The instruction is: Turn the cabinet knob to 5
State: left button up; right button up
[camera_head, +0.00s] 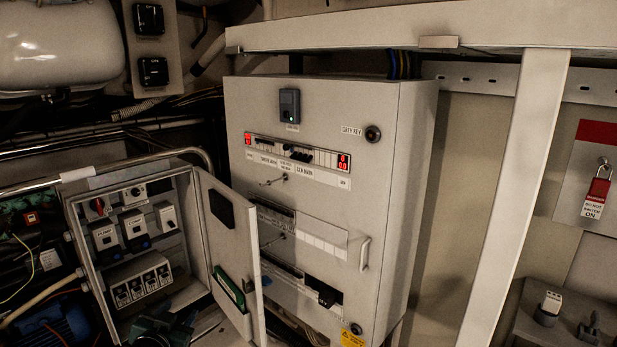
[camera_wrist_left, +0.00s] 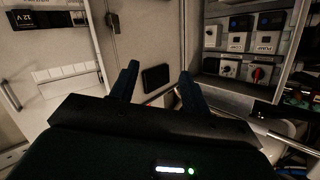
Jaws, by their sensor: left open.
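The small grey cabinet (camera_head: 80,222) stands open at the left of the head view, its door (camera_head: 232,245) swung to the right. Inside, a red rotary knob (camera_head: 97,206) sits at the upper left, beside a white unit with a dark knob (camera_head: 134,193). The red knob (camera_wrist_left: 257,73) also shows at the right of the left wrist view, where the cabinet appears upside down. Its number markings are too small to read. My left gripper (camera_wrist_left: 158,85) is open and empty, apart from the knobs. In the head view it (camera_head: 165,325) is dark and partly cut off below the cabinet.
A large grey control cabinet (camera_head: 320,130) with red displays and a side key switch (camera_head: 373,134) stands right of the open door. A metal rail (camera_head: 190,154) runs above the small cabinet. A white slanted post (camera_head: 515,200) and a red padlock (camera_head: 599,187) are at right.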

pick_arm(q)
jog(key=s+d+f+g+h, duration=0.1)
jog(key=s+d+f, duration=0.3)
jog(key=s, duration=0.6)
jog(key=s+d+f+g+h, duration=0.1)
jog(key=s+d+f, duration=0.4)
jog(key=s, duration=0.6)
jog(key=s+d+f+n+g+h, duration=0.1)
jog(key=s+d+f+g, duration=0.2)
jog(key=s, duration=0.7)
notch_tip(320, 180, down, 3)
jog(key=shift+s+d+r, duration=0.15)
jog(key=shift+s+d, duration=0.1)
jog(key=shift+d, duration=0.5)
